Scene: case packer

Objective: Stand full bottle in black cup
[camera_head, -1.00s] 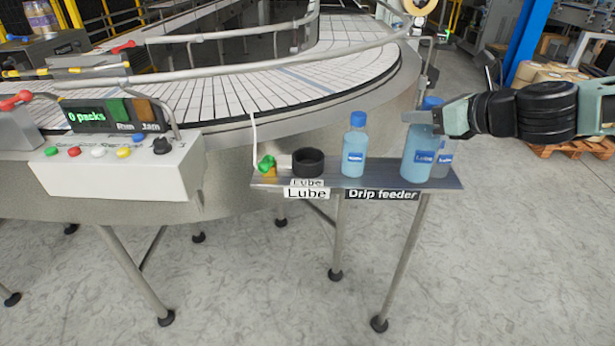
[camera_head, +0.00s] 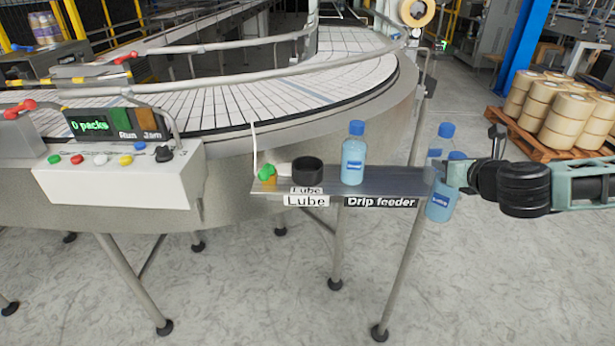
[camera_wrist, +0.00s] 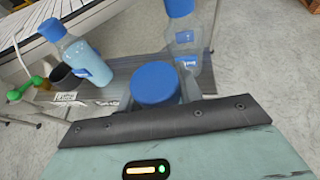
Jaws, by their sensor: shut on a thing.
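My gripper (camera_head: 452,174) is shut on a blue-capped bottle (camera_head: 440,206) with blue contents and a blue label. This bottle is at the shelf's right end, overlapping its edge in the head view. In the wrist view its cap (camera_wrist: 155,82) shows between the jaws, and its body is mostly hidden. The black cup (camera_head: 307,172) stands open on the shelf's left part; it also shows in the wrist view (camera_wrist: 63,77). A second bottle with blue contents (camera_head: 353,160) stands just right of the cup. A third, paler bottle (camera_wrist: 185,42) stands behind the held one, partly hidden in the head view.
The narrow shelf (camera_head: 395,182) carries "Lube" and "Drip feeder" labels. A green-knobbed valve (camera_head: 266,173) with a thin upright tube is left of the cup. The curved conveyor (camera_head: 290,85) lies behind, and a control box (camera_head: 120,172) is left. Floor in front is open.

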